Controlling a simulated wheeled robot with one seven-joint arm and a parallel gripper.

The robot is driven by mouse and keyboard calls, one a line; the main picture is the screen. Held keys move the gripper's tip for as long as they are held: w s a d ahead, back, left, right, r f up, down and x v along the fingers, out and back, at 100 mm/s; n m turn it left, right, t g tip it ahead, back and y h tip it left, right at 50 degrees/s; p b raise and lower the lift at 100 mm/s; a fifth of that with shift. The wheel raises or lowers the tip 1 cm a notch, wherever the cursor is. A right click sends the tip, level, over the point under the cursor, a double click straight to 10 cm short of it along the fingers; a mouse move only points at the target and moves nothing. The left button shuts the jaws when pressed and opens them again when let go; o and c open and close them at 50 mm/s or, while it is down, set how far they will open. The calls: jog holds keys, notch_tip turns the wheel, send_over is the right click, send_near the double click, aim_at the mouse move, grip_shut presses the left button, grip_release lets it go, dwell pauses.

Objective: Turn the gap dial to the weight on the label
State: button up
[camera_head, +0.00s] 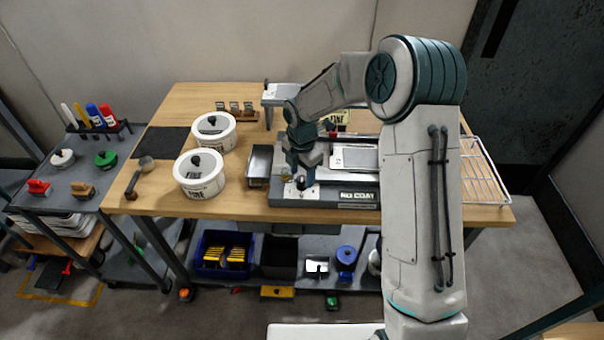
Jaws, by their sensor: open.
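The gap dial (301,181) is a small dark knob on a pale plate at the front left of a grey machine (320,198) on the wooden table. The machine's front carries white lettering that seems to read "NO COAT". My gripper (301,174) is right over the dial, pointing down, with its fingers around or just above the knob. I cannot tell whether they touch it. The gripper is open. A yellowish label (336,116) reading something like "FINE" stands behind the machine, partly hidden by my arm. The dial's marks are too small to read.
Two white tubs (200,174) stand left of the machine, and a metal tray (260,163) sits close beside it. A wire rack (484,172) is at the table's right end. A dark mat (161,142) and a dark-handled tool (138,178) lie at the left.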

jog(key=shift+f, duration=0.6)
jog(key=c, duration=1)
jog(key=shift+o, duration=0.2)
jog(key=shift+m, duration=0.3)
jog(key=m+b, duration=0.2)
jog(key=m, duration=0.3)
jog(key=shift+b, duration=0.4)
jog(key=m+b, duration=0.2)
jog(key=m, duration=0.4)
jog(key=shift+r, duration=0.1)
